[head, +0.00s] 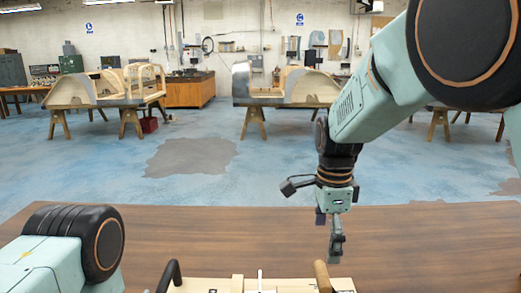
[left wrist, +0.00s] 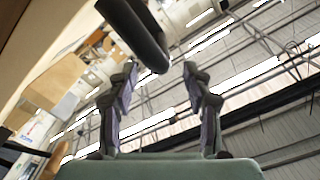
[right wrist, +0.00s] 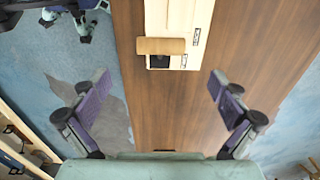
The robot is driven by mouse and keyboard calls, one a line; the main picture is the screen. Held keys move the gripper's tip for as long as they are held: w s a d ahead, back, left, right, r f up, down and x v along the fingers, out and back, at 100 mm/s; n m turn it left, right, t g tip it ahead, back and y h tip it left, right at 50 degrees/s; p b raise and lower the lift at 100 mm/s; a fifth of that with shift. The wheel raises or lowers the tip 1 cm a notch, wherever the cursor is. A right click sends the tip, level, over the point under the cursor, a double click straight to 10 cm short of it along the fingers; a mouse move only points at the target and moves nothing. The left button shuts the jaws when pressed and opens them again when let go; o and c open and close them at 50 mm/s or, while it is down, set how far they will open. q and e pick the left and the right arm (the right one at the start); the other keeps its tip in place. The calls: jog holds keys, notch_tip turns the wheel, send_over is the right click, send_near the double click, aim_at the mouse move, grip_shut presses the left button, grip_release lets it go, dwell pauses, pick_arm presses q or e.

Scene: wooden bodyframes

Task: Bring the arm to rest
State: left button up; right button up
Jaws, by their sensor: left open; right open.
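My right arm comes in from the right in the head view, and its gripper (head: 336,248) hangs pointing down above the brown wooden table (head: 200,225). In the right wrist view the right gripper (right wrist: 158,78) has its fingers wide apart with nothing between them. My left arm is folded low at the left of the head view, where its gripper does not show. In the left wrist view the left gripper (left wrist: 160,70) is open and empty, with the ceiling behind it.
A pale wooden piece (head: 235,284) lies at the table's near edge, with a black curved handle (head: 170,274) and a wooden cylinder (head: 322,276). The cylinder also shows ahead of the right fingers (right wrist: 161,46). The table's left and right parts are bare. Wooden bodyframes (head: 285,86) stand on trestles behind.

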aim_at(168, 278)
pick_arm(q)
jog(key=w, duration=0.9)
pick_arm(e)
notch_tip(168, 278, down, 11)
jog(key=shift+f, duration=0.15)
jog(key=shift+w+d+f, duration=0.1)
jog(key=shift+d+f, duration=0.15)
jog(key=shift+f, duration=0.05)
pick_arm(q)
jog(key=shift+w+f, duration=0.1)
jog(key=shift+w, duration=0.05)
pick_arm(e)
jog(key=shift+w+d+r, duration=0.15)
jog(key=shift+d+r, duration=0.6)
jog(key=shift+r, duration=0.35)
notch_tip(168, 278, up, 8)
jog(key=s+d+n, duration=0.1)
jog(key=s, duration=0.1)
jog(key=shift+d+n, duration=0.3)
jog(key=shift+d, duration=0.1)
